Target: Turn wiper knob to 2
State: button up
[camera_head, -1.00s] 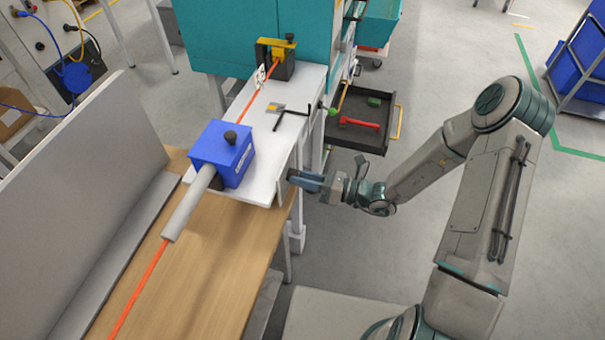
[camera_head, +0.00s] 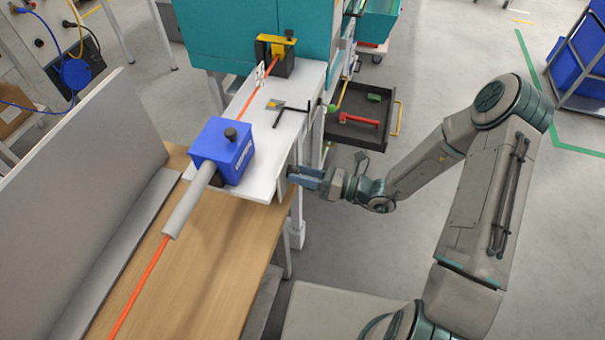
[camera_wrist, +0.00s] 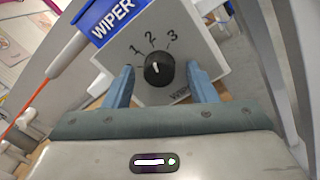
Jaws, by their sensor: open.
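The wiper knob (camera_wrist: 158,70) is round and black with a white mark, on a light panel (camera_wrist: 200,42) printed 1, 2, 3 and WIPER. The mark points toward the numbers' side, roughly up; I cannot tell exactly which number it meets. My gripper (camera_wrist: 160,84) is open, one blue finger on each side of the knob, with a visible gap on both sides. In the head view my gripper (camera_head: 291,177) is at the front right end of the white bench, by the panel; the knob is hidden there. The blue WIPER box (camera_head: 222,150) sits above with an orange cable (camera_head: 142,285) through its grey tube.
A black tray (camera_head: 352,137) with a red tool and a green item sticks out beyond the gripper. A black T-handled tool (camera_head: 292,111) lies on the white bench top (camera_head: 262,165). A wooden table (camera_head: 205,270) is at the left.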

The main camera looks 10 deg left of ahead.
jog(key=shift+d, duration=0.1)
jog(key=s+d+b, duration=0.1)
jog(key=d+b, duration=0.1)
jog(key=d, duration=1.1)
jog(key=shift+d+f+b, duration=0.3)
jog(key=shift+f, duration=0.05)
jog(key=s+d+r+n+g+h, duration=0.3)
jog(key=s+r+n+g+h, duration=0.5)
jog(key=n, duration=0.6)
jog(key=s+d+r+n+t+h, duration=0.5)
jog(key=d+r+n+t+h, duration=0.4)
jog(key=r+n+h, duration=0.1)
jog(key=shift+r+n+t+h, duration=0.3)
jog(key=shift+r+n+t, duration=0.15)
jog(key=shift+n, duration=0.25)
